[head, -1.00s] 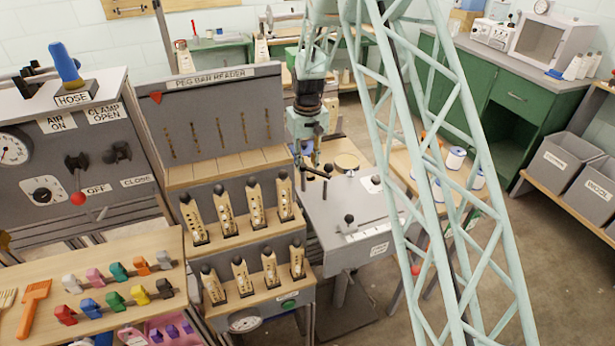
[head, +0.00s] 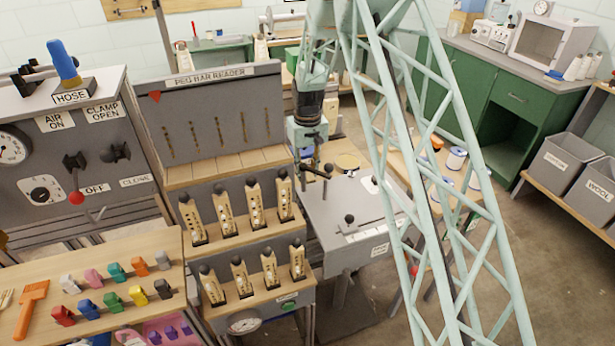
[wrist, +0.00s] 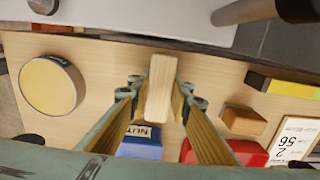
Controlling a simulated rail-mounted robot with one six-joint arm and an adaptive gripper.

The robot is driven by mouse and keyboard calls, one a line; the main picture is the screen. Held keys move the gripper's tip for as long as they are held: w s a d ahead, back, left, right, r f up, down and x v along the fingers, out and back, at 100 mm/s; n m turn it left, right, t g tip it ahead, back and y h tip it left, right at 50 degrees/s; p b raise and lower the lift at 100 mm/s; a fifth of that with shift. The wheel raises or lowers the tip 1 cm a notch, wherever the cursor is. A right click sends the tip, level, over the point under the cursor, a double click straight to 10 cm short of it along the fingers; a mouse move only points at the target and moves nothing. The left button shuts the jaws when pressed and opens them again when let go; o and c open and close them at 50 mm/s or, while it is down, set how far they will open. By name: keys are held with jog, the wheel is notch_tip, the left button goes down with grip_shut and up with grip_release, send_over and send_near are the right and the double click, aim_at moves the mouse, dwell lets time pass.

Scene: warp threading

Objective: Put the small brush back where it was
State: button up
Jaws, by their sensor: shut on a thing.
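My gripper (wrist: 160,95) is shut on a pale wooden piece (wrist: 160,78), which looks like the small brush's handle or block. It sits between the two fingers in the wrist view, over a wooden surface (wrist: 105,60). Its bristles are not visible, and I cannot tell whether it touches the surface. The brush cannot be made out there.
The wrist view shows a round yellow-topped tin (wrist: 50,84) at left, a blue "NUT" box (wrist: 140,146) and red box (wrist: 226,152) below, and a small wooden block (wrist: 243,121) at right. In the head view a black-knobbed lever (head: 349,218) stands on the grey table.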

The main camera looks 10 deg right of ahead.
jog(key=shift+f, duration=0.1)
jog(key=o, duration=0.9)
notch_tip(320, 180, up, 12)
jog(key=shift+f+p, duration=0.15)
jog(key=shift+p, duration=1.1)
jog(key=shift+r, duration=0.3)
